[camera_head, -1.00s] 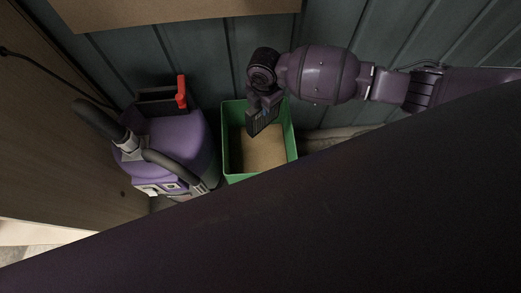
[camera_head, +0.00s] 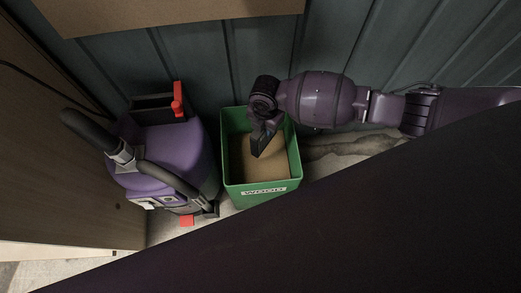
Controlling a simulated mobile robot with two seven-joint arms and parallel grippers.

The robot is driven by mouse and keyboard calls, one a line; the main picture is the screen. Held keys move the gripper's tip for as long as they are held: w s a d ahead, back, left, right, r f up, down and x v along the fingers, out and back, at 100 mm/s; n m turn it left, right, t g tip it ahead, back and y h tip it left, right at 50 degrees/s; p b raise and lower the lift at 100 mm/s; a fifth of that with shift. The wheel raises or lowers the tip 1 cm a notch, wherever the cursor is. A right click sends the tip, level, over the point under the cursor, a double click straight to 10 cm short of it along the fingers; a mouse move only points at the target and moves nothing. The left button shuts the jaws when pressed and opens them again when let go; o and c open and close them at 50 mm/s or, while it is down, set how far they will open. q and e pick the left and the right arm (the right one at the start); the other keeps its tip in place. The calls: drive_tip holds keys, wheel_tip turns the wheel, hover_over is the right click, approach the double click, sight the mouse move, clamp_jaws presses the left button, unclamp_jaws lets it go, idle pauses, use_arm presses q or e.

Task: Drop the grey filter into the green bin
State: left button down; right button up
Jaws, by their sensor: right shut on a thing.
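The green bin (camera_head: 227,165) stands on the floor in the middle, with a WOOD label on its front and a tan inside. My right gripper (camera_head: 261,138) reaches in from the right and is over the bin's opening, pointing down. It is shut on a small dark thing, which looks like the grey filter (camera_head: 259,146); the fingers hide part of it. The filter is within the bin's outline, but I cannot tell how far it is above the bottom. My left gripper is not in view.
A purple vacuum cleaner (camera_head: 173,150) with a black hose and a red part stands close left of the bin. A panelled wall (camera_head: 200,70) is behind. A pale, long bundle (camera_head: 350,147) lies right of the bin. A dark surface covers the lower right.

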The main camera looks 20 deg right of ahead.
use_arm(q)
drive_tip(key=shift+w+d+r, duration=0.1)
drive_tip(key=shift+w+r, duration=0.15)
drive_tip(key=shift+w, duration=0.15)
use_arm(e)
drive_tip(key=shift+w+f, duration=0.1)
drive_tip(key=shift+f, duration=0.15)
drive_tip(key=o, duration=1.1)
drive_tip(key=shift+c, duration=0.2)
wheel_tip(320, 180, up, 4)
drive_tip(key=shift+w+r+p, duration=0.1)
drive_tip(key=shift+p, duration=0.6)
wheel_tip(320, 180, up, 6)
drive_tip(key=shift+f+p, duration=0.25)
drive_tip(key=shift+p, duration=0.6)
drive_tip(key=shift+r, duration=0.55)
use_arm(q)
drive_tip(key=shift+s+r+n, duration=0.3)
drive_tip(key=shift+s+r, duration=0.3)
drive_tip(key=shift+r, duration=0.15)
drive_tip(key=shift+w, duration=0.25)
